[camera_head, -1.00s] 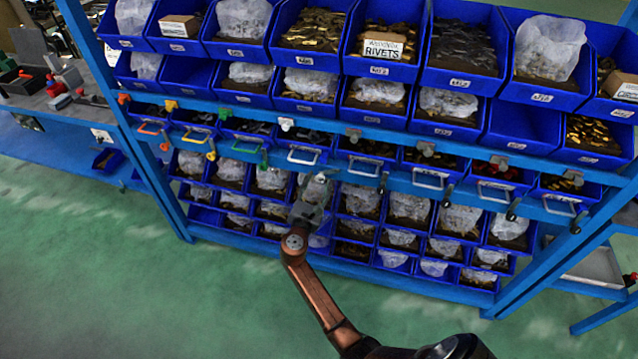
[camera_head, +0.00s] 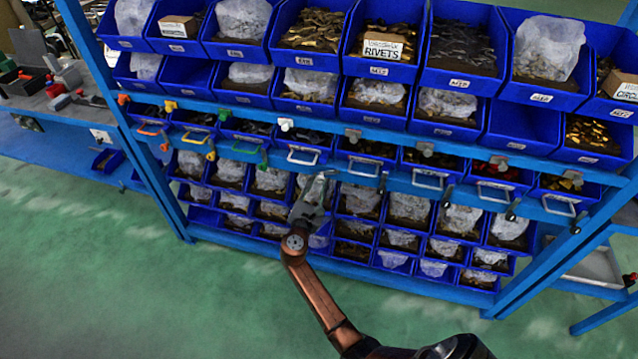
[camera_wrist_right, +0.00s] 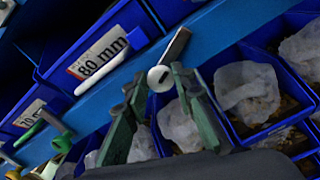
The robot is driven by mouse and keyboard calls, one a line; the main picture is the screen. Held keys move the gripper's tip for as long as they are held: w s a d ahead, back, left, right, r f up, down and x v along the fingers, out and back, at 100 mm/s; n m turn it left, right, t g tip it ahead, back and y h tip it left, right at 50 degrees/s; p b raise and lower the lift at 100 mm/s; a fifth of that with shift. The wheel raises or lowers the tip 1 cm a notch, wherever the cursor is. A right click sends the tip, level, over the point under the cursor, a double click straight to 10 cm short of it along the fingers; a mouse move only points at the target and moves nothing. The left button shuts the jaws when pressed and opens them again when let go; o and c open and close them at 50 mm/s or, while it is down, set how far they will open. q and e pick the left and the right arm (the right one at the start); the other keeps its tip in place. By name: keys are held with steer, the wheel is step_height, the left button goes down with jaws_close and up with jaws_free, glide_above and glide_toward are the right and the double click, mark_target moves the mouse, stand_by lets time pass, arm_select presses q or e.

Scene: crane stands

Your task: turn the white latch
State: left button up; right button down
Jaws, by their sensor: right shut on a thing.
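The white latch (camera_wrist_right: 158,78) shows in the right wrist view as a round white disc with a dark slot, on the blue rail under the bins. A dark lever extends from it up and to the right. My right gripper (camera_wrist_right: 155,88) has its green fingers on either side of the latch and is shut on it. In the head view the right gripper (camera_head: 316,188) is at the lower rail below the white drawer handle (camera_head: 303,156). It hides much of the latch there. My left gripper is not in view.
A green latch (camera_head: 264,160) and a yellow latch (camera_head: 211,156) sit along the same rail to the left. Black-tipped latches are to the right. Blue bins (camera_head: 460,83) fill the rack above and below. The green floor (camera_head: 150,270) in front is clear.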

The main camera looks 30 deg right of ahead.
steer(key=m+b, duration=0.1)
steer(key=m, duration=0.4)
steer(key=c, duration=1.6)
jaws_free()
steer(key=v, duration=1.2)
steer(key=shift+s, duration=0.1)
steer(key=shift+f, duration=0.1)
